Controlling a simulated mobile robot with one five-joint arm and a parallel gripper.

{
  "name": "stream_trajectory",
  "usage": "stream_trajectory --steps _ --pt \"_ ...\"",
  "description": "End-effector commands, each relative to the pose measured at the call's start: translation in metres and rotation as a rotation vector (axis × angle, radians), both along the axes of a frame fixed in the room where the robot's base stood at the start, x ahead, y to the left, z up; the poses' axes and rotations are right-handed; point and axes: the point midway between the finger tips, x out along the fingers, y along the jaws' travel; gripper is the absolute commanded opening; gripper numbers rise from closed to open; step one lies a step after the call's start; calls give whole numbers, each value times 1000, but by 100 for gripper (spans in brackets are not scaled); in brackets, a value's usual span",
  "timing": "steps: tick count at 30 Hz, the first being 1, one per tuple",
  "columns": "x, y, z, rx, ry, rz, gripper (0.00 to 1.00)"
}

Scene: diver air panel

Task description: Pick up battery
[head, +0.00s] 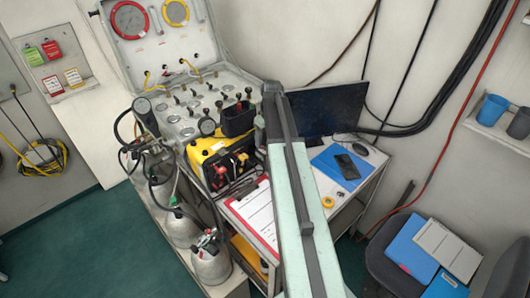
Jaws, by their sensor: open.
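A yellow case with a black front (213,152) stands on the bench left of my arm. Red and black clip-like parts (222,172) show at its front, with dark cables by them. It may be the battery, but I cannot tell for sure at this size. My pale green arm rises from the bottom edge across the middle and covers part of the bench. My gripper does not show; the far end of the arm hides what is behind it.
An open grey panel case (185,110) with gauges stands behind. Metal cylinders (211,262) with hoses stand front left. A clipboard (258,213), a monitor (327,108) and a blue folder (335,168) with a phone share the bench. A chair (385,255) holding folders stands right.

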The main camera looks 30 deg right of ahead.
Motion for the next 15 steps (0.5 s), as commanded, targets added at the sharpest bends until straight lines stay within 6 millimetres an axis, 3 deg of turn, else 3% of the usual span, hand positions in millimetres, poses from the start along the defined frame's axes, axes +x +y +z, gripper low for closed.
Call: stream_trajectory --steps 7,12,15 --pt "2 1 -28 0 0 0 65" --pt "3 2 -29 0 1 -1 65" --pt "4 2 -39 0 1 -1 65"
